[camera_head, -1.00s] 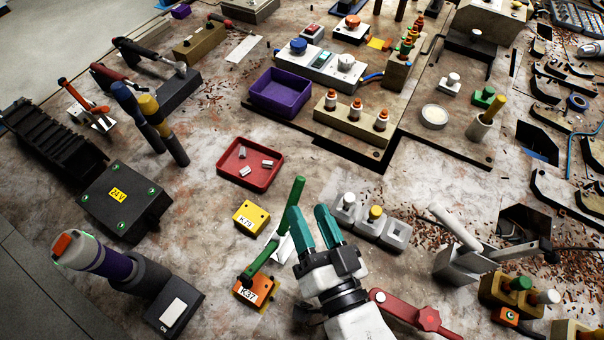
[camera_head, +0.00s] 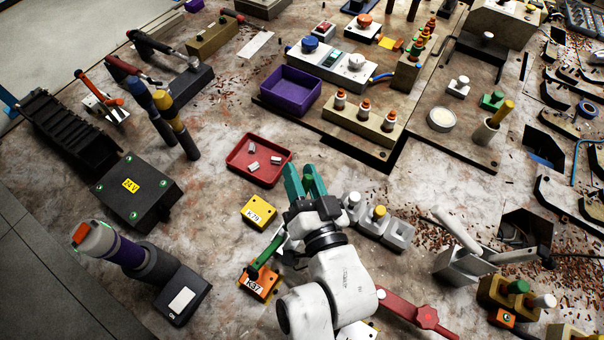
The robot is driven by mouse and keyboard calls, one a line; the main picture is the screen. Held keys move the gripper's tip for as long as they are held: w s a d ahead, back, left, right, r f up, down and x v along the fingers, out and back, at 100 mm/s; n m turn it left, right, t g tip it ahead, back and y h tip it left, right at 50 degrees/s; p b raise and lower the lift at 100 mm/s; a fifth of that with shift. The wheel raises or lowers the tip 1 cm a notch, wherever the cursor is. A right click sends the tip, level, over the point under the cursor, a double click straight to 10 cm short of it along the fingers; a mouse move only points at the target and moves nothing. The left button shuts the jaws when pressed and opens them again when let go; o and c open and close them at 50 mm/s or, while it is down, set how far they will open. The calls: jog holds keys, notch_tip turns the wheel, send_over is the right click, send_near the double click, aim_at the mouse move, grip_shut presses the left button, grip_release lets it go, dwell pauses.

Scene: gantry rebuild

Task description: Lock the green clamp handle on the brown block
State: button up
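A second green bar (camera_head: 264,258) of the clamp runs down to the orange block marked K37 (camera_head: 258,283). My wrist hides most of the clamp's base, and I cannot make out a brown block under it.
A yellow K79 block (camera_head: 258,212) lies left of my gripper and a red tray (camera_head: 240,166) lies behind it. Grey button bases (camera_head: 398,233) stand close on the right. A red lever (camera_head: 405,308) lies beside my arm at the front.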

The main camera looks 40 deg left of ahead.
grip_shut()
